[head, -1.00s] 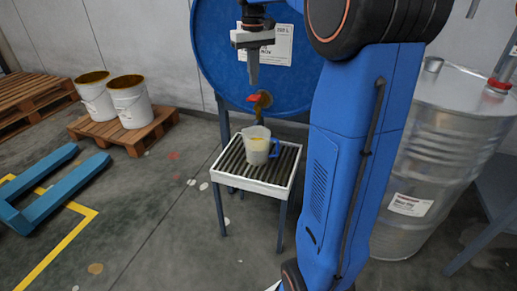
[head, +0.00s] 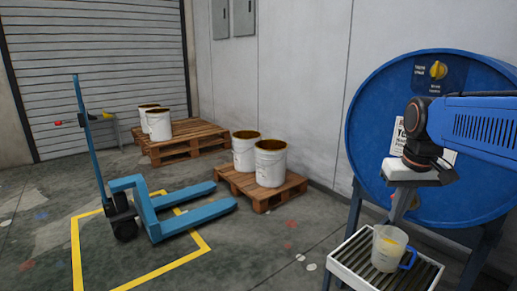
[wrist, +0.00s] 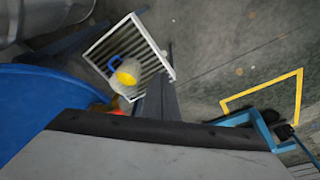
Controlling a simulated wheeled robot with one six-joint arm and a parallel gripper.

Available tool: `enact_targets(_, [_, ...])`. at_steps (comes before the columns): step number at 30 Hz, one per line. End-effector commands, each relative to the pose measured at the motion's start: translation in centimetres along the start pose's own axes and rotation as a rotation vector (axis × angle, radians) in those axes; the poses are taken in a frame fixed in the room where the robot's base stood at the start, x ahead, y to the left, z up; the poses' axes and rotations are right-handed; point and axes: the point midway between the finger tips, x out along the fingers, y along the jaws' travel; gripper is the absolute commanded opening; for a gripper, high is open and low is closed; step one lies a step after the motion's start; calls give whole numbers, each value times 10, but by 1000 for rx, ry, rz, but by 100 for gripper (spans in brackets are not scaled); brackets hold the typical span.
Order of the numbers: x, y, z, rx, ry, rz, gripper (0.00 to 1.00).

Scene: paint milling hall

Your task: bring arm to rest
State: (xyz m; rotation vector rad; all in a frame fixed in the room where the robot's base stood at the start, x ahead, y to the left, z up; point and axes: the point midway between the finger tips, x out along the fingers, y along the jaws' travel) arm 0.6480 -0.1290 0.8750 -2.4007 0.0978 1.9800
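My gripper (head: 401,209) hangs from my blue arm at the right of the head view, fingers pointing down in front of a big blue drum (head: 470,190). It is seen side-on, so its opening cannot be told. Nothing shows held in it. In the wrist view, the gripper's dark finger (wrist: 160,98) points toward the stand. A clear jug (head: 386,250) with yellow contents and a blue handle stands upright on a slatted stand (head: 345,272), below the gripper. The jug also shows in the wrist view (wrist: 128,73), beside the finger. The drum's outlet is mostly hidden behind the gripper.
A blue pallet truck (head: 150,205) stands at a yellow floor marking (head: 77,255). A near pallet (head: 240,183) carries two white buckets (head: 270,165); a farther pallet (head: 180,150) carries two more. Floor between pallet truck and stand is open.

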Motion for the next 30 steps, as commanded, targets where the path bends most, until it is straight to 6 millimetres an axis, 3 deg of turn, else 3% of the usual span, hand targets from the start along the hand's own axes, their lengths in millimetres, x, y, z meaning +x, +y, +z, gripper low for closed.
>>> enact_targets(9, [26,-31,88,-32,104,-11,0])
enact_targets(18, [63,-47,158,-56,192,-29,0])
enact_targets(24, [78,-51,178,-61,220,-36,0])
enact_targets(30, [80,-51,180,-61,223,-37,0])
